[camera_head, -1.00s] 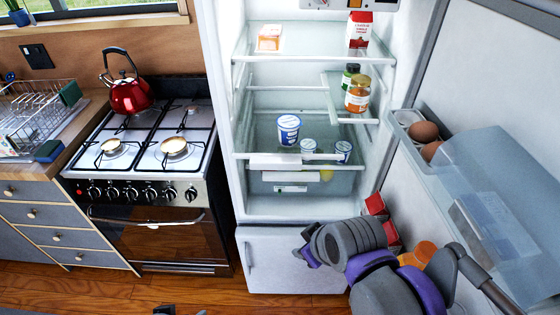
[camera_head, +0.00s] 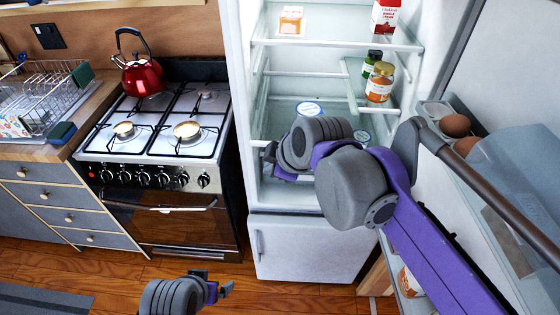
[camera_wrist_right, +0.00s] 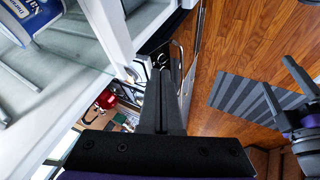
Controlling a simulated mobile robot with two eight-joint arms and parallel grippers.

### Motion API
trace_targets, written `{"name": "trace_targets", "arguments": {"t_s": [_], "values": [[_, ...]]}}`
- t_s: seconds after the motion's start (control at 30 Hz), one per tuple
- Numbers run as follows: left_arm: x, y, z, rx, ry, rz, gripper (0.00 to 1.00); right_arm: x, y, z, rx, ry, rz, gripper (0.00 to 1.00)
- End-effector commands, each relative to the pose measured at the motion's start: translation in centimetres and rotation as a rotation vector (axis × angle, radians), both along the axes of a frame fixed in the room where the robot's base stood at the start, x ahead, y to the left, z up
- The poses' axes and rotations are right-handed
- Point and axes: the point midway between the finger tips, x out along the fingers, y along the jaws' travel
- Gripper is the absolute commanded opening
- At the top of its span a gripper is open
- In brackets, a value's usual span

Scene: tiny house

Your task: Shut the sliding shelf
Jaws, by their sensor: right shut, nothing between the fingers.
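The open fridge (camera_head: 262,195) stands in the middle of the head view. The lower glass shelf (camera_head: 277,120) inside it holds white-and-blue tubs (camera_head: 309,109). My right arm hides most of this shelf, and I cannot tell how far it is slid out. My right gripper (camera_head: 268,154) is at the left front of the fridge opening, shut and empty. In the right wrist view its shut fingers (camera_wrist_right: 165,85) point past the white fridge edge, with a tub (camera_wrist_right: 30,18) at upper left. My left gripper (camera_head: 214,282) is low, over the floor, with its fingers apart.
The fridge door (camera_head: 440,75) is swung open at right, with eggs (camera_head: 455,125) in its rack. The upper shelf (camera_head: 335,42) holds cartons, and jars (camera_head: 379,82) stand on a smaller shelf. The stove (camera_head: 160,125) with a red kettle (camera_head: 143,77) is left of the fridge.

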Motion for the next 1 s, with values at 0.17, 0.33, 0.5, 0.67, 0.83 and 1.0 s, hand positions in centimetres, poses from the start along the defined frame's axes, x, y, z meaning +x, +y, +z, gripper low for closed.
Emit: {"name": "trace_targets", "arguments": {"t_s": [0.17,0.33,0.5,0.67,0.83,1.0], "values": [[0.0,0.0,0.1,0.0,0.0,0.0,1.0,2.6,0.2,-0.5,0.0,0.0,-0.001,0.0],[0.0,0.0,0.2,0.0,-0.001,0.0,1.0,4.0,0.2,-0.5,-0.001,0.0,0.0,0.0],[0.0,0.0,0.2,0.0,-0.001,0.0,1.0,4.3,0.2,-0.5,0.0,0.0,0.0,0.0],[0.0,0.0,0.2,0.0,-0.001,0.0,1.0,4.3,0.2,-0.5,0.0,0.0,0.0,0.0],[0.0,0.0,0.2,0.0,-0.001,0.0,1.0,4.5,0.2,-0.5,0.0,0.0,0.0,0.0],[0.1,0.0,0.7,0.0,-0.003,0.0,1.0,6.2,0.2,-0.4,0.001,0.0,-0.002,0.0]]}}
